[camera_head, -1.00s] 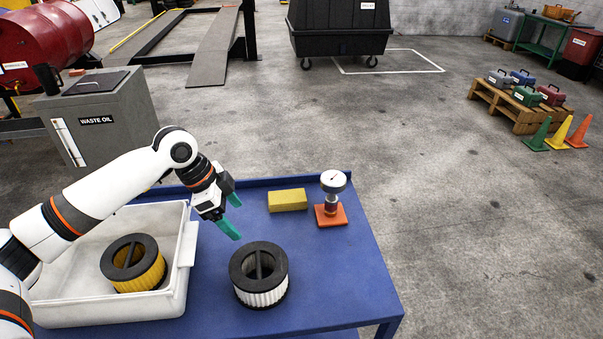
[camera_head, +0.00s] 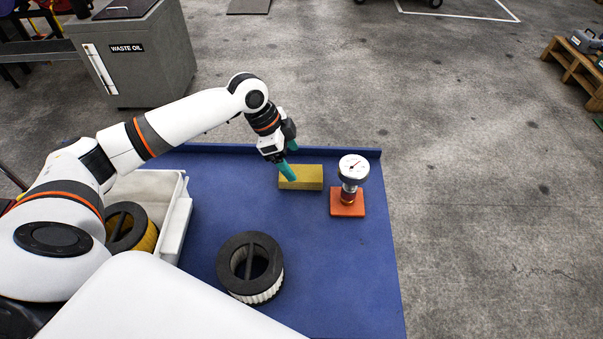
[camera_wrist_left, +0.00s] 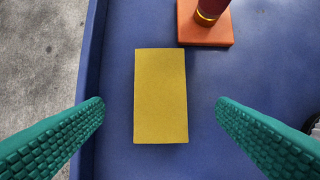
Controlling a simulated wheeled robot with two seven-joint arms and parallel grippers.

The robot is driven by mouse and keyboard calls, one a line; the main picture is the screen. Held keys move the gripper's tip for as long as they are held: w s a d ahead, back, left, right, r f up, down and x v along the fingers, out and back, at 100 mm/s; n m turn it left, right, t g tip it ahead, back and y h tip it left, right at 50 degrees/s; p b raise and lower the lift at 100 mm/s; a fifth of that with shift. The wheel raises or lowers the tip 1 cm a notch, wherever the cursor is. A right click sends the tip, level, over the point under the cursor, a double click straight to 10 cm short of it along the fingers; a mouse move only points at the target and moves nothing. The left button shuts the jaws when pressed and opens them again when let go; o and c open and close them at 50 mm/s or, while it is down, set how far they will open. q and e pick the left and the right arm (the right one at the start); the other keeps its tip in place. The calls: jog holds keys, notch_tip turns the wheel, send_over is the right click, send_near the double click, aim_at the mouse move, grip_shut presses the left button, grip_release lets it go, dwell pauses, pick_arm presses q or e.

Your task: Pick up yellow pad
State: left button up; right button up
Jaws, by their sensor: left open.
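The yellow pad (camera_head: 305,178) is a flat rectangular block lying on the blue table near its back edge. It also shows in the left wrist view (camera_wrist_left: 160,96), lengthwise between the two green fingers. My left gripper (camera_head: 289,160) is at the pad's left end in the head view, with a finger in front of part of it. In the left wrist view the fingers (camera_wrist_left: 160,112) are wide apart, one on each side of the pad, with blue table showing between each finger and the pad. My right gripper is not in view.
A dial gauge (camera_head: 353,168) stands on an orange base (camera_head: 347,202) just right of the pad. A black-and-white filter (camera_head: 250,266) stands nearer on the table (camera_head: 330,270). A white bin (camera_head: 178,215) holding a yellow filter (camera_head: 128,229) is at the left.

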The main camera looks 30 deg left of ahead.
aim_at(299, 173)
pick_arm(q)
jog(key=shift+p+x, duration=0.65)
jog(key=shift+x, duration=2.15)
jog(key=shift+a, duration=0.1)
jog(key=c, duration=1.1)
